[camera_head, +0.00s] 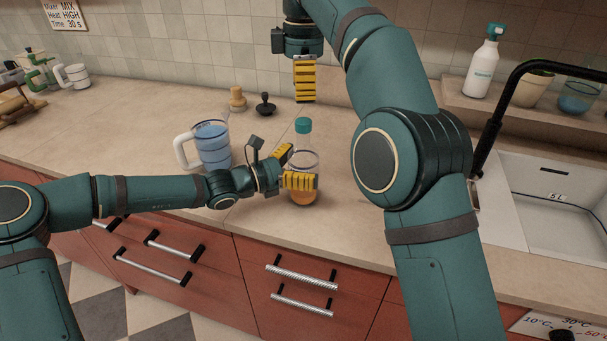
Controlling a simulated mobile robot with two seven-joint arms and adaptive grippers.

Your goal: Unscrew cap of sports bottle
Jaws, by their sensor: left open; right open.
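The sports bottle (304,160) stands upright on the counter. It is clear, with orange liquid low inside and a teal cap (303,125) on top. My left gripper (302,168) has its yellow fingers spread on either side of the bottle's body, open; whether they touch it I cannot tell. The near finger hides part of the bottle. My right gripper (305,98) points straight down above the cap, with a gap between its fingertips and the cap. It is seen side-on, and its yellow fingers are open.
A blue pitcher with a white handle (213,146) stands left of the bottle, behind my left forearm. A wooden stopper (237,99) and a black one (265,105) stand behind. A sink (555,205) with a black faucet (490,135) lies right. The counter's left part is mostly clear.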

